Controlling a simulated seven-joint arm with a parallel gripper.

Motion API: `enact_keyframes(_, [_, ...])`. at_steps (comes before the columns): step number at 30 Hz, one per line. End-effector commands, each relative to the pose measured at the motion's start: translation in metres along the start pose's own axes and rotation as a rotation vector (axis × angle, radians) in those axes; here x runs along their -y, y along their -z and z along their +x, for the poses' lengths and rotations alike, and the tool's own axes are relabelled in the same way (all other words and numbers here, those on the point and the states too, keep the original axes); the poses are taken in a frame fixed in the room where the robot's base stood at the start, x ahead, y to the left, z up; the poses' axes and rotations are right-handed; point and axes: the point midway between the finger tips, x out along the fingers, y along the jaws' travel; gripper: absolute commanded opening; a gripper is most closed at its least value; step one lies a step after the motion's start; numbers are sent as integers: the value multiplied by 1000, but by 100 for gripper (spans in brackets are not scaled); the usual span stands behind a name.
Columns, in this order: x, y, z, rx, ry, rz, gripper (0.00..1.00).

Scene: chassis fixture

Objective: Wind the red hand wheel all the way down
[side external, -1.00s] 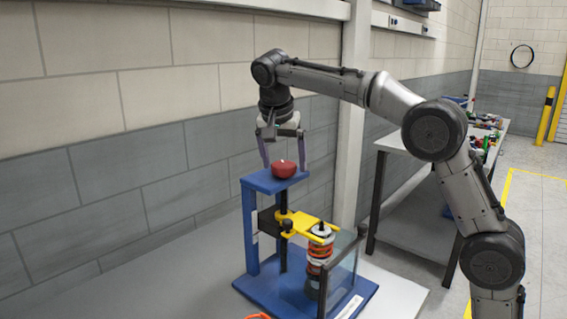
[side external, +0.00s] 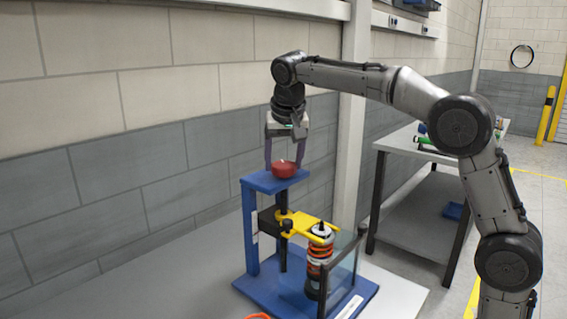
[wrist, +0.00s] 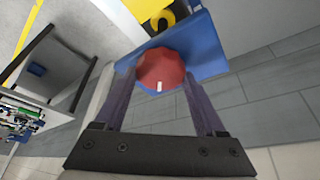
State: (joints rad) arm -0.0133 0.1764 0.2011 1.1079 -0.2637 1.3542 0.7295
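The red hand wheel (side external: 285,168) sits on top of the blue press frame (side external: 258,183). It shows from above, with a small white mark, in the wrist view (wrist: 160,68). My gripper (side external: 285,165) points down at the wheel, one purple finger on each side. In the wrist view both fingertips meet the wheel's edges with no clear gap, so it looks shut on the wheel. The yellow bracket (side external: 306,227) is on the dark screw below, over the spring unit (side external: 319,262) with orange-red coils.
A clear guard panel with dark posts (side external: 343,272) stands at the press's right side. The grey bench (side external: 195,290) is open to the left. A block wall is close behind. Another table (side external: 405,143) stands at the back right.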

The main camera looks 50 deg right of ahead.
Motion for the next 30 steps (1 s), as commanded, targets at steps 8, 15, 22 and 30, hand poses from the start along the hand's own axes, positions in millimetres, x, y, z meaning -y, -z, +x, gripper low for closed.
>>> enact_keyframes(8, [0,0,0,0,-1,4,10])
enact_keyframes(15, [2,0,1,1,-86,200,10])
enact_keyframes(22, [2,0,2,1,-209,488,10])
enact_keyframes(30, [1,0,0,-1,-311,737,10])
